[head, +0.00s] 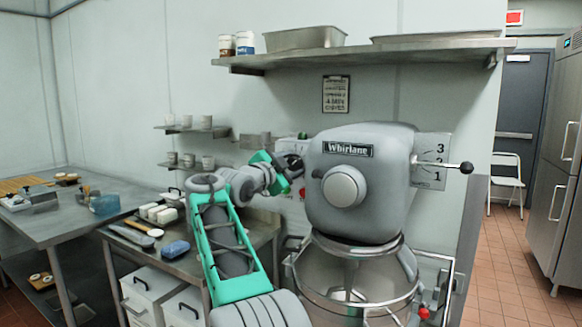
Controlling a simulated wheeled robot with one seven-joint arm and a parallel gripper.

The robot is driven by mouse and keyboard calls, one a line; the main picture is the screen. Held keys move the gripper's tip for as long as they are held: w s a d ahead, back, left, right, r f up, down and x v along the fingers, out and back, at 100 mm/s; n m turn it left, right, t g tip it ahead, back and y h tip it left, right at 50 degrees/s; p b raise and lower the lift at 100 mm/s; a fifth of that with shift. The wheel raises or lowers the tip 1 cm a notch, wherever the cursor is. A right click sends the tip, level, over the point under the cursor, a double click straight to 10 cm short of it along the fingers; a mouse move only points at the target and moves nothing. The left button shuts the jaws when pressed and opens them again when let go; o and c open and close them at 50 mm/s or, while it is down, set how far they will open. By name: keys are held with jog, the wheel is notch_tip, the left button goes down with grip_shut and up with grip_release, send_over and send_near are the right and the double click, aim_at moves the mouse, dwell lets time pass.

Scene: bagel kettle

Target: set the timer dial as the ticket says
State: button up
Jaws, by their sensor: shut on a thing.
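My arm reaches up from the bottom of the head view to a pale control box (287,145) on the wall, left of the mixer. My gripper (293,166) is at the front of this box, shut on the timer dial. The gripper hides the dial, so its pointer and marks cannot be read. A red button (302,193) shows below the gripper.
The big grey mixer (350,185) stands right beside my gripper, with a steel bowl (350,272) below and a speed lever (440,165) at its right. A steel table (182,263) with containers lies left of my arm. A shelf (370,55) runs above.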

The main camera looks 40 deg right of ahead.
jog(key=o, duration=1.1)
jog(key=shift+o, duration=0.2)
jog(key=b+v, duration=0.1)
jog(key=v, duration=0.7)
jog(key=shift+b, duration=0.4)
